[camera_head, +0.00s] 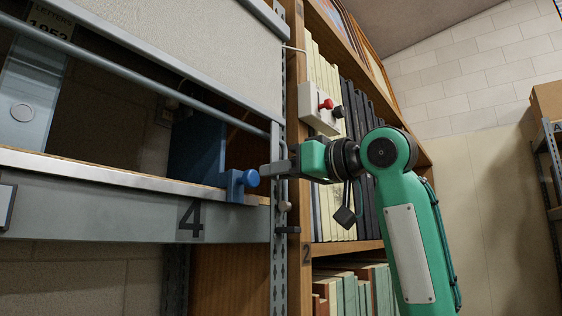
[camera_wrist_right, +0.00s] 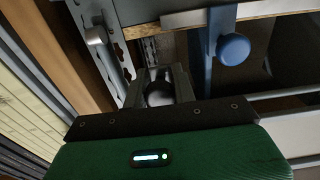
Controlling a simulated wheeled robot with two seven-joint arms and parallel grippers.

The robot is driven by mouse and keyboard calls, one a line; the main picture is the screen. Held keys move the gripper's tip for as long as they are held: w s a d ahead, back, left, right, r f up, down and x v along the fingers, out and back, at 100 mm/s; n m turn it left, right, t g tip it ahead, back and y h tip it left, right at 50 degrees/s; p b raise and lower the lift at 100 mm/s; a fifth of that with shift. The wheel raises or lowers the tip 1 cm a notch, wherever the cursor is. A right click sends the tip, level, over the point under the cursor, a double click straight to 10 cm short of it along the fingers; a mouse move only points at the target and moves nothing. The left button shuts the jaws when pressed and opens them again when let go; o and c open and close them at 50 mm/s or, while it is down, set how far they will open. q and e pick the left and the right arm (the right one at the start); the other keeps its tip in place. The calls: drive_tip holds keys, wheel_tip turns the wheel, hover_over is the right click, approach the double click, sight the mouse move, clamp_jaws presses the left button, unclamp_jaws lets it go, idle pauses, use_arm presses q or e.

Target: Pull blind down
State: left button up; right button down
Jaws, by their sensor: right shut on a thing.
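The blind (camera_head: 200,45) is a pale grey sheet at the upper left of the head view, hanging in front of a shelf bay and partly lowered. A grey pull bar (camera_head: 150,72) runs slanting along below its lower edge. My right gripper (camera_head: 272,168) is at the right end of this bar, beside the metal upright. It is shut there on what looks like the bar's end; the exact contact is hidden. In the right wrist view, a dark round part shows between the fingers (camera_wrist_right: 160,88). My left gripper is not in view.
A blue clamp with a round knob (camera_head: 251,177) sits on the shelf edge (camera_head: 110,200), close left of my right gripper. A wooden bookcase (camera_head: 294,90) with a switch box (camera_head: 315,108) stands right of the upright. The bay below the blind is partly open.

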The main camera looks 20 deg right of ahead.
wheel_tip(320, 180, down, 8)
drive_tip(key=b, duration=0.4)
drive_tip(key=c, duration=1.2)
unclamp_jaws()
drive_tip(key=shift+c, duration=0.2)
drive_tip(key=shift+o, duration=0.5)
drive_tip(key=shift+w+a, duration=0.15)
drive_tip(key=b+v, duration=0.4)
drive_tip(key=v, duration=1)
drive_tip(key=shift+b, duration=0.35)
